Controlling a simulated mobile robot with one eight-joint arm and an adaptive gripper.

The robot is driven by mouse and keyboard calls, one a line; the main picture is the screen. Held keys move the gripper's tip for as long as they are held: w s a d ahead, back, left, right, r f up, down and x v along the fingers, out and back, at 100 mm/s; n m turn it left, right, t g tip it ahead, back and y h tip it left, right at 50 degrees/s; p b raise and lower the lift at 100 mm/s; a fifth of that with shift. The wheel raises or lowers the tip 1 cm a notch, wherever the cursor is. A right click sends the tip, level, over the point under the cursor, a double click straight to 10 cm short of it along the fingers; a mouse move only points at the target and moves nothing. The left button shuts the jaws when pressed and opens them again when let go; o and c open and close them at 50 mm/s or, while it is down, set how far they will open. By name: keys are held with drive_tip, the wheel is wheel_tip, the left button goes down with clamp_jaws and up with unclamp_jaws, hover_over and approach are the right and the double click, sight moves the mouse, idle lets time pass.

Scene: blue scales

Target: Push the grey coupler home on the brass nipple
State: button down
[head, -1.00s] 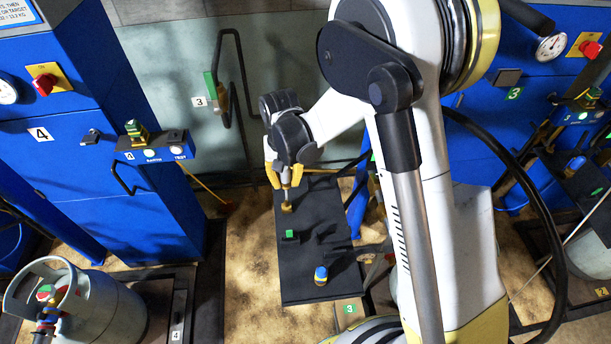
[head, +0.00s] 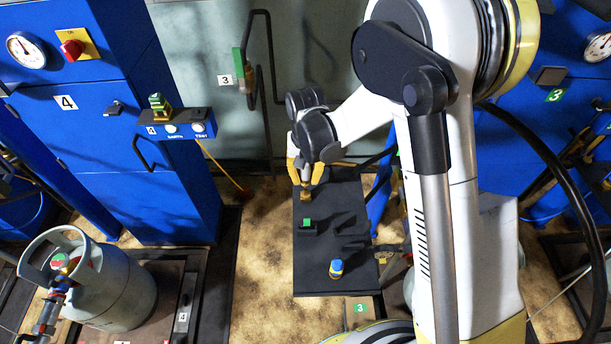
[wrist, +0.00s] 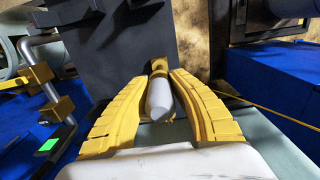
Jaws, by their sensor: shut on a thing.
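My gripper (head: 305,175) has its yellow fingers pointing down at the back left of a black board (head: 320,270). In the wrist view, the gripper (wrist: 163,82) is shut on the grey coupler (wrist: 158,95), a pale cylinder lying lengthwise between the fingers. The brass nipple (head: 306,195) stands on the board just below the fingertips, and brass also shows beyond the coupler in the wrist view (wrist: 158,65). The coupler looks in line with the nipple. I cannot tell how far it sits on it, since the fingers cover the joint.
A green-topped block (head: 307,224) and a blue-capped brass fitting (head: 336,268) stand on the board. A grey gas cylinder (head: 100,290) stands at lower left, beside a blue cabinet (head: 140,190). A wall pipe (head: 268,90) rises behind. My arm fills the right middle.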

sight(306, 189)
drive_tip(key=shift+f+b, duration=0.35)
drive_tip(key=shift+f, duration=0.35)
drive_tip(key=shift+f+b, duration=2.05)
drive_tip(key=shift+b, duration=0.05)
idle(1.3)
drive_tip(key=c, duration=1.2)
unclamp_jaws()
drive_tip(key=shift+o, duration=0.2)
wheel_tip(306, 189, up, 12)
drive_tip(key=shift+r, duration=0.1)
